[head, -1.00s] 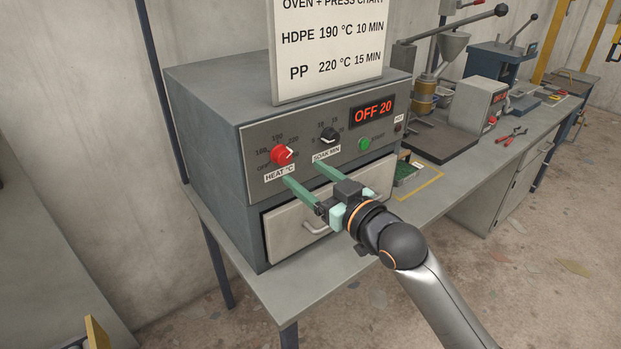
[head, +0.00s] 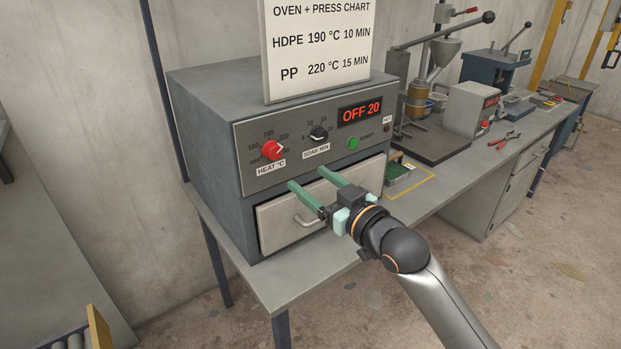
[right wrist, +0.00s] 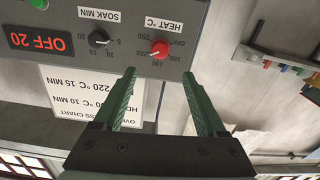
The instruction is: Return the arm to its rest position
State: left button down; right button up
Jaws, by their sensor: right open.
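My right gripper (head: 310,184) is open and empty in front of the oven (head: 213,151), with its two green fingers apart and pointing at the front. In the head view the fingertips overlap the top of the oven door (head: 275,221), below the control panel. The right wrist view shows the open fingers (right wrist: 160,95) with nothing between them. The red heat knob (head: 272,149) and black soak knob (head: 318,134) stand clear of the fingers in the head view. The oven display (head: 361,111) reads OFF 20. My left gripper is not in view.
A chart sign (head: 320,50) stands on the oven. A green tray (head: 398,173) lies on the bench right of it. A lever press (head: 420,97), a grey box (head: 474,105) and red pliers (head: 505,139) stand or lie farther right.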

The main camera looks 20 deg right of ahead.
jog(key=s+f+m+g+h, duration=0.15)
jog(key=s+f, duration=0.35)
jog(key=f, duration=0.5)
jog(key=s+f+g+h, duration=0.15)
jog(key=s+f, duration=0.35)
jog(key=f, duration=0.5)
jog(key=s+f+m+g, duration=0.1)
jog(key=s+f+g, duration=0.1)
jog(key=s+f, duration=0.6)
jog(key=s+f+g, duration=0.2)
jog(key=s+f, duration=0.8)
jog(key=shift+d+f+g+h, duration=0.3)
jog(key=shift+h, duration=0.1)
